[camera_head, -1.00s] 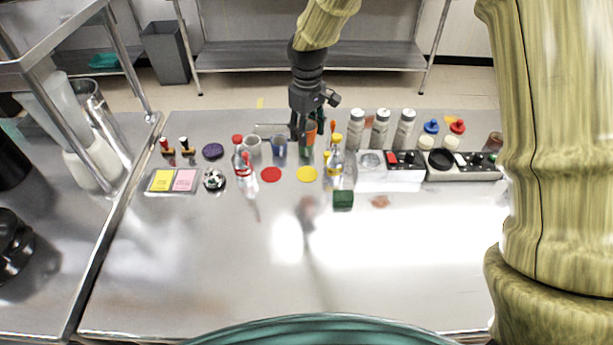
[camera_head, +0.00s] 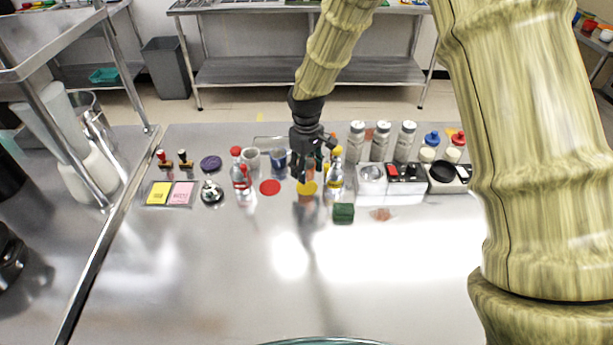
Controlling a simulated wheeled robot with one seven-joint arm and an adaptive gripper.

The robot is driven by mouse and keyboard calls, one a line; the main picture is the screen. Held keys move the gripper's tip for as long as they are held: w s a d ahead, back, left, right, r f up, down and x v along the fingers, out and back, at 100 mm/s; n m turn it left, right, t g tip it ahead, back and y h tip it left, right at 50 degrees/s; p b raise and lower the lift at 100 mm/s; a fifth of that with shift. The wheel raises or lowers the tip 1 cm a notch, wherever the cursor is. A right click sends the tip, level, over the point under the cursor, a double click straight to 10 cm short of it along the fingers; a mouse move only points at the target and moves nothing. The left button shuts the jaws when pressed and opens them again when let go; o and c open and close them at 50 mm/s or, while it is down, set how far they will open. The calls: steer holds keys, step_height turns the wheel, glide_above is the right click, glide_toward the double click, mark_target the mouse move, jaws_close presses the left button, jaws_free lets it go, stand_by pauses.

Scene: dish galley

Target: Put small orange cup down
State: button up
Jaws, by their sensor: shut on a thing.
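My gripper (camera_head: 305,174) points down over the middle of the steel counter, shut on the small orange cup (camera_head: 309,168). The cup is mostly hidden by the fingers and is small in this view. It appears just behind or above the yellow disc (camera_head: 307,188). I cannot tell whether its base touches the counter.
A red-capped bottle (camera_head: 240,176) stands left and a yellow-capped bottle (camera_head: 336,172) close right. A blue cup (camera_head: 279,163) and grey mug (camera_head: 251,160) stand behind left. A red disc (camera_head: 270,187) and green block (camera_head: 343,213) lie nearby. The front counter (camera_head: 290,285) is clear.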

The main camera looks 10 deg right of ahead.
steer(key=shift+f+p, duration=0.6)
steer(key=shift+f, duration=1.5)
steer(key=shift+f, duration=0.2)
steer(key=o, duration=1)
steer(key=shift+r, duration=0.15)
step_height(320, 180, up, 12)
steer(key=b, duration=0.3)
steer(key=shift+b, duration=0.35)
